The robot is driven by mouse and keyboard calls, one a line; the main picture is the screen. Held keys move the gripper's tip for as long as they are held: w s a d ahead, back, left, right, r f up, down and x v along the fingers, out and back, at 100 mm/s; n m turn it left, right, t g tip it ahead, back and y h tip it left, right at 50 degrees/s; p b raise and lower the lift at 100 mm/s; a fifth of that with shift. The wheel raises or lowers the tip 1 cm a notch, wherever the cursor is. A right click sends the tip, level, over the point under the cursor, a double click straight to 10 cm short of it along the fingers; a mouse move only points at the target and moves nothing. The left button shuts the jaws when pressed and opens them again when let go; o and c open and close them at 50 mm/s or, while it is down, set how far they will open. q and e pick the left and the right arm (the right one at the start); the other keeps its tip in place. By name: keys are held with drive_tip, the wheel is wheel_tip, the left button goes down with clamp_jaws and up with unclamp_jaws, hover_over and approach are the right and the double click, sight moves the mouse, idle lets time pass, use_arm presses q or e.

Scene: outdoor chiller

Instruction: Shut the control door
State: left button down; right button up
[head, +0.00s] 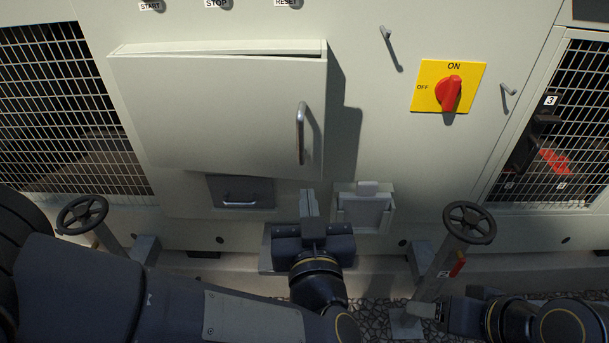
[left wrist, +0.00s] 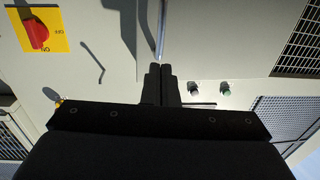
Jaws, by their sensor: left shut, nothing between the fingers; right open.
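The control door (head: 215,112) is a pale panel with a vertical metal handle (head: 301,133) near its right edge. It stands ajar: a dark gap shows along its top and its right side casts a shadow on the cabinet. My left gripper (head: 309,198) is shut and empty, its fingers pointing up just below the door's lower right corner. In the left wrist view its fingers (left wrist: 160,85) lie just below the handle (left wrist: 161,28); I cannot tell if they touch the door. My right gripper (head: 418,310) is low at the right, open, away from the door, partly in view.
A yellow plate with a red switch (head: 449,92) is right of the door. Small levers (head: 387,34) stick out nearby. Handwheels (head: 469,222) on posts stand in front at both sides. A small dark drawer (head: 241,191) and a grey box (head: 364,211) sit below the door.

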use_arm(q)
approach(306, 125)
drive_tip(key=shift+w+a+f, duration=0.15)
drive_tip(key=shift+w+a, duration=0.65)
drive_tip(key=shift+w, duration=0.1)
use_arm(e)
drive_tip(key=shift+r, duration=0.1)
use_arm(q)
drive_tip(key=w, duration=0.2)
drive_tip(key=w+d+p, duration=0.1)
drive_tip(key=w, duration=0.1)
drive_tip(key=shift+w, duration=0.25)
drive_tip(key=shift+w+d, duration=0.1)
drive_tip(key=shift+w, duration=0.15)
drive_tip(key=shift+r, duration=0.25)
use_arm(e)
drive_tip(key=shift+s+r, duration=0.35)
drive_tip(key=shift+r, duration=0.1)
